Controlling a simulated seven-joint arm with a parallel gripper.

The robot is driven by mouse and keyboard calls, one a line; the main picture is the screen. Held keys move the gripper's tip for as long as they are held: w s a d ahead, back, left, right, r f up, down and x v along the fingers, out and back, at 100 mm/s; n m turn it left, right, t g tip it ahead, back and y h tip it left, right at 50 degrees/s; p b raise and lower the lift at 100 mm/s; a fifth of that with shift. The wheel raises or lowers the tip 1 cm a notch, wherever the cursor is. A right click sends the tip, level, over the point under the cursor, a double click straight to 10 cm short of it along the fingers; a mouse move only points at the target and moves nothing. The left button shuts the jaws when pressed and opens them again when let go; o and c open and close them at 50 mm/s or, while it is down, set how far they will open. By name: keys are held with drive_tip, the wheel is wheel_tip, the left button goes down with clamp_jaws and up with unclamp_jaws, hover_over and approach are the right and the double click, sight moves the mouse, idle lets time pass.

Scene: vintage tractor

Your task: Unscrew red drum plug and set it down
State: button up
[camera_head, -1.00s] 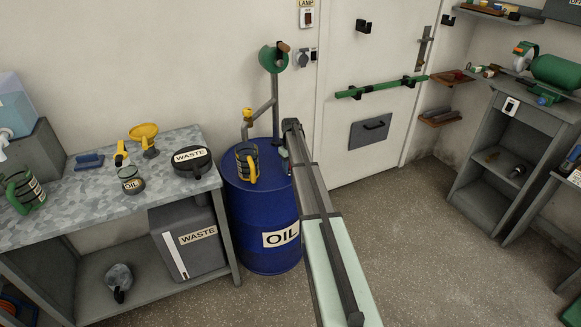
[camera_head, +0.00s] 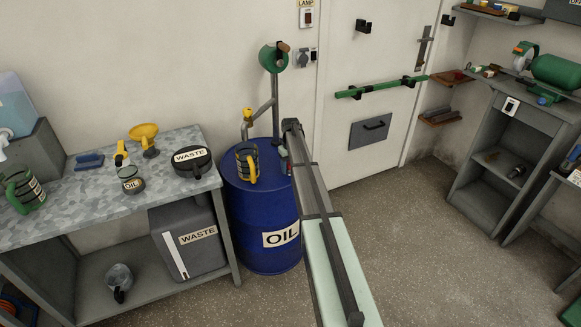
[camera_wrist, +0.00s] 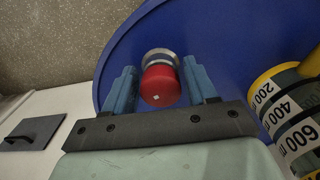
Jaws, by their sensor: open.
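The blue oil drum (camera_head: 262,215) stands upright beside the workbench. In the wrist view, the red drum plug (camera_wrist: 160,86) stands between the two blue fingers of my gripper (camera_wrist: 161,80), over the blue drum top (camera_wrist: 222,35). A silver-grey ring (camera_wrist: 159,54) shows just behind the plug; I cannot tell how deep the plug sits in it. My gripper is open, with a gap on both sides of the plug. In the head view, a small bit of red shows at the right edge of the drum top, mostly hidden by my arm.
A measuring jug with a yellow handle (camera_head: 247,163) stands on the drum left of my gripper, also in the wrist view (camera_wrist: 291,115). A pump with a green head (camera_head: 272,58) rises behind. The workbench (camera_head: 75,213) holds cans and a funnel. Open floor lies right.

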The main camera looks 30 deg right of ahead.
drive_tip(key=shift+m, duration=0.9)
drive_tip(key=shift+m, duration=0.8)
drive_tip(key=shift+a+m, duration=0.1)
drive_tip(key=shift+m, duration=0.8)
drive_tip(key=shift+m, duration=0.8)
